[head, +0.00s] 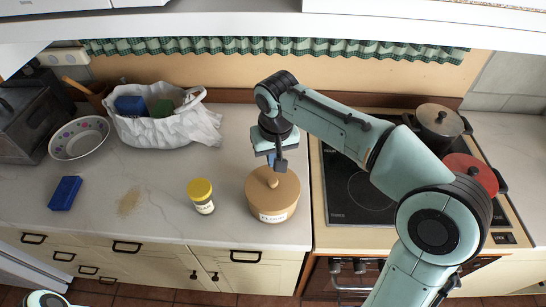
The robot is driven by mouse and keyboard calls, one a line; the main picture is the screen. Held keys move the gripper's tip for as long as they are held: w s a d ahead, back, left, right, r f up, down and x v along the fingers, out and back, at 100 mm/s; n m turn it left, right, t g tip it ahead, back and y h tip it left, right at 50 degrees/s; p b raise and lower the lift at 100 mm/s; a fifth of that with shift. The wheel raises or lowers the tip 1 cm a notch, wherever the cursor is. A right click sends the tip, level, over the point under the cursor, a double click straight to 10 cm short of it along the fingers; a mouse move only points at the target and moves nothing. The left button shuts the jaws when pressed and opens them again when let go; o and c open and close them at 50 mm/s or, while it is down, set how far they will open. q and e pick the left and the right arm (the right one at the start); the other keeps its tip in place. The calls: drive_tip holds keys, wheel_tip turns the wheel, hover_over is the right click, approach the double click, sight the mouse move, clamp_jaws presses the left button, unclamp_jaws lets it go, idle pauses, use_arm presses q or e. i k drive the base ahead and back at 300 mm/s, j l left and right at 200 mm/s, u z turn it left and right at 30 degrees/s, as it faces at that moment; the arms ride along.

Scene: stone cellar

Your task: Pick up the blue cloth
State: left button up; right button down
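The blue cloth (65,193) is a small folded block lying on the counter at the left. My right gripper (275,163) is far to the right of it, pointing down just above the knob of a round tan flour canister (272,200). Its fingers are small and seen from above, so I cannot tell whether they are open or shut, or whether they touch the knob. Only a bit of my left arm shows at the bottom left corner; the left gripper is out of view.
A brown crumb patch (129,201) and a yellow-lidded jar (201,196) are right of the cloth. Behind stand a patterned bowl (79,138), a white bag (150,131) with boxes, and a toaster oven (30,118). A stove (350,215) with pots is at the right.

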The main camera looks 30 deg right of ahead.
sight(64, 196)
drive_tip(key=k, duration=1)
